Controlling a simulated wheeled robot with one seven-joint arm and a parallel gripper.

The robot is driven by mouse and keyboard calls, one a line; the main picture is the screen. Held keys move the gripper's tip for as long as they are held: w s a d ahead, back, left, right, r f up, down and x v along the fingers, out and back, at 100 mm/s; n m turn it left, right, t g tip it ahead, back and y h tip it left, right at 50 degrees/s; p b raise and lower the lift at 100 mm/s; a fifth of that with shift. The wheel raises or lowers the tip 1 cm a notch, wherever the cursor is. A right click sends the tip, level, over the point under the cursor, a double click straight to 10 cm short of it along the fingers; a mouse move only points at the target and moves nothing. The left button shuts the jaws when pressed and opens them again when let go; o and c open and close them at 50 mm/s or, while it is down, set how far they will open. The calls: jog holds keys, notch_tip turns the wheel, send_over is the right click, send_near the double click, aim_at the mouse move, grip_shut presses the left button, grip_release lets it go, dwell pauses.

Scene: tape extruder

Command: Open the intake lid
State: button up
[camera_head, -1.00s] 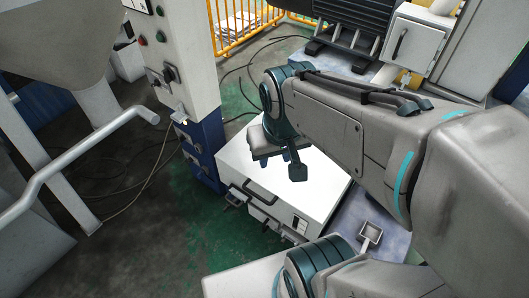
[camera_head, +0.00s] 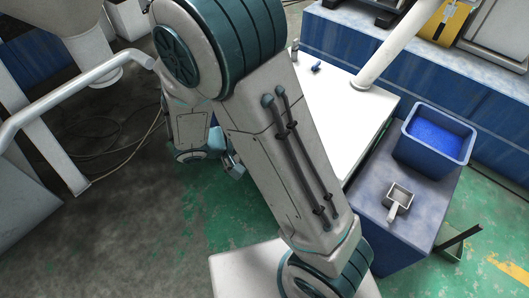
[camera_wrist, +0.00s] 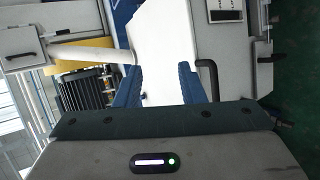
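My gripper (camera_wrist: 160,68) is open and empty in the wrist view, its two blue fingers well apart. A white machine surface (camera_wrist: 164,40) lies beyond and between them. A black bar handle (camera_wrist: 207,80) on a white box face is just right of the right finger, apart from the gap. I cannot tell for sure which part is the intake lid. In the head view the white machine top (camera_head: 330,105) is partly covered by my arm.
A blue bin (camera_head: 408,150) of blue pellets and a metal scoop (camera_head: 397,200) rest on a blue-grey table (camera_head: 365,205). A white pipe (camera_head: 395,45) rises from the machine top. A handrail (camera_head: 75,85) stands at left. Dark floor (camera_head: 130,220) is free at lower left.

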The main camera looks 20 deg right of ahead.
jog(key=w+a+f+n+t+b, duration=0.2)
jog(key=a+f+t+b, duration=0.15)
jog(key=f, duration=0.35)
jog(key=w+a+f+n+t+b, duration=0.2)
jog(key=a+f+t+b, duration=0.15)
jog(key=f, duration=0.35)
jog(key=b+x, duration=0.2)
jog(key=x, duration=1.1)
jog(key=shift+w+d+r+h+b, duration=0.2)
jog(key=shift+d+r+h+b, duration=0.05)
jog(key=shift+r+h+b, duration=0.1)
